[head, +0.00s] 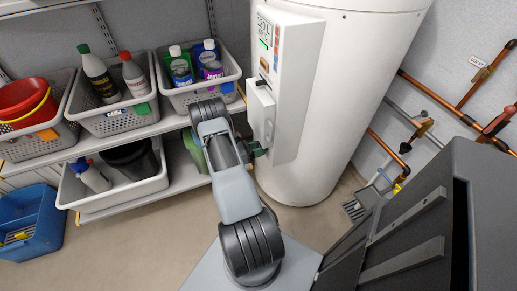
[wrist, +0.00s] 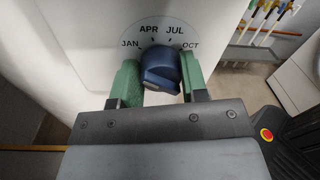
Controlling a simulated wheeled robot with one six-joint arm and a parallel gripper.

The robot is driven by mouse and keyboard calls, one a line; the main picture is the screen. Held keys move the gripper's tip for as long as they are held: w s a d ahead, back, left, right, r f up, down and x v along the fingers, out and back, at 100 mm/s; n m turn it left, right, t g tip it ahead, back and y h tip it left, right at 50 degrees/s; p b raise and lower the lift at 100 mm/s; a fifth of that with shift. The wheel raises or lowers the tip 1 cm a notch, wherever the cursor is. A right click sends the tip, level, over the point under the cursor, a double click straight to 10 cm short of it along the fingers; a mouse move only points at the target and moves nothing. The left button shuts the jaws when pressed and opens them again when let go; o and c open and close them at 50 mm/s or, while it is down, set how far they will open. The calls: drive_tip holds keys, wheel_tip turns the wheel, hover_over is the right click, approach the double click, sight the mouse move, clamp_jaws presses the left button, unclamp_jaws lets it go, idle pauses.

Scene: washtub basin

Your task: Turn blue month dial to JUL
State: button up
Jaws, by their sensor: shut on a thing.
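The blue month dial (wrist: 160,66) sits on a white panel in the wrist view. A round scale plate (wrist: 157,30) behind it reads JAN, APR, JUL and OCT from left to right. My gripper (wrist: 161,80) has its green fingers on the left and right sides of the dial, shut on it. The knob's pointer mark is not clear, so I cannot tell which month it points to. In the head view, my gripper (head: 256,152) is at the white control box on the tank, and the dial is hidden there.
The white tank (head: 345,90) fills the upper middle. Shelves with grey bins (head: 115,120) and a lower white bin (head: 120,193) stand to the left. A blue crate (head: 32,222) is on the floor. Copper pipes (head: 435,100) run along the right wall.

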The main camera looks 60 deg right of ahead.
drive_tip(key=shift+m, duration=0.3)
drive_tip(key=m+b, duration=0.2)
drive_tip(key=shift+f+m, duration=0.15)
drive_tip(key=shift+m, duration=0.25)
drive_tip(key=m+b, duration=0.2)
drive_tip(key=m, duration=0.2)
drive_tip(key=shift+s+a+t+b, duration=0.1)
drive_tip(key=shift+t+b, duration=0.2)
drive_tip(key=shift+b, duration=0.1)
drive_tip(key=m+b, duration=0.3)
drive_tip(key=m, duration=0.1)
drive_tip(key=shift+f+m, duration=0.1)
drive_tip(key=shift+m, duration=0.2)
drive_tip(key=shift+s+a+m+t+b, duration=0.1)
drive_tip(key=shift+m+t+b, duration=0.2)
drive_tip(key=shift+m+b, duration=1.2)
drive_tip(key=o, duration=0.9)
drive_tip(key=shift+r, duration=0.25)
